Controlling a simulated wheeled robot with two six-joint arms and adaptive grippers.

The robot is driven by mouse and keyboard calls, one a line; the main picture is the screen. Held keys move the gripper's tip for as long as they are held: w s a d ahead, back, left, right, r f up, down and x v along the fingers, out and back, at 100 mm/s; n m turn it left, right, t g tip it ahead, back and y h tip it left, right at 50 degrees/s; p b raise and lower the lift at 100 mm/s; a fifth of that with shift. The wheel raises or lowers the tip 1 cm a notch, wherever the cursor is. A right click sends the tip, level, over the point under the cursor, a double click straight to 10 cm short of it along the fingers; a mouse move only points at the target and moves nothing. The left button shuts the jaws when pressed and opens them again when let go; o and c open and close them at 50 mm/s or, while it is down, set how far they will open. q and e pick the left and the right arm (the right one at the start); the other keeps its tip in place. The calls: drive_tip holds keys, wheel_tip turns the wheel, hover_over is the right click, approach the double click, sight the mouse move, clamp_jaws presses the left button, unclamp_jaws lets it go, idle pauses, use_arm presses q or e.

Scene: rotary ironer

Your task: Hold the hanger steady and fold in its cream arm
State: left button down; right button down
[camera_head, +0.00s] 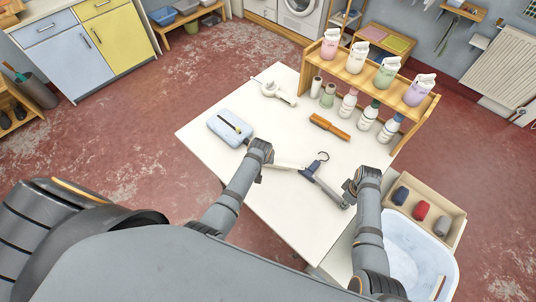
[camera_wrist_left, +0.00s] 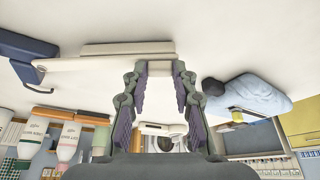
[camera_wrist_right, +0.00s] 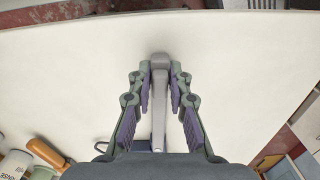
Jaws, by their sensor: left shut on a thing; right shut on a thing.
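The hanger lies over the white table, with a dark blue hub (camera_head: 307,170) and a dark hook (camera_head: 322,157). Its cream arm (camera_head: 287,165) reaches out left from the hub, and its grey arm (camera_head: 328,190) slants down to the right. My left gripper (camera_head: 264,163) is shut on the cream arm near its outer end; the left wrist view shows that arm (camera_wrist_left: 100,65) running to the fingertips (camera_wrist_left: 157,68). My right gripper (camera_head: 347,195) is shut on the grey arm near its end, and that arm (camera_wrist_right: 158,115) runs between the fingers in the right wrist view.
A light blue folded item (camera_head: 225,130) lies left on the white table (camera_head: 262,205). An orange-handled brush (camera_head: 329,127), several bottles and a wooden shelf (camera_head: 405,78) stand behind. A white-blue tub (camera_head: 425,250) and a box of rolls (camera_head: 440,240) are at right.

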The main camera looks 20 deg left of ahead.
use_arm(q)
drive_tip(key=shift+s+d+n, duration=0.2)
drive_tip(key=shift+s+n, duration=0.2)
drive_tip(key=shift+s, duration=0.1)
drive_tip(key=c, duration=1)
unclamp_jaws()
drive_tip(key=shift+c, duration=0.2)
wheel_tip(320, 180, up, 10)
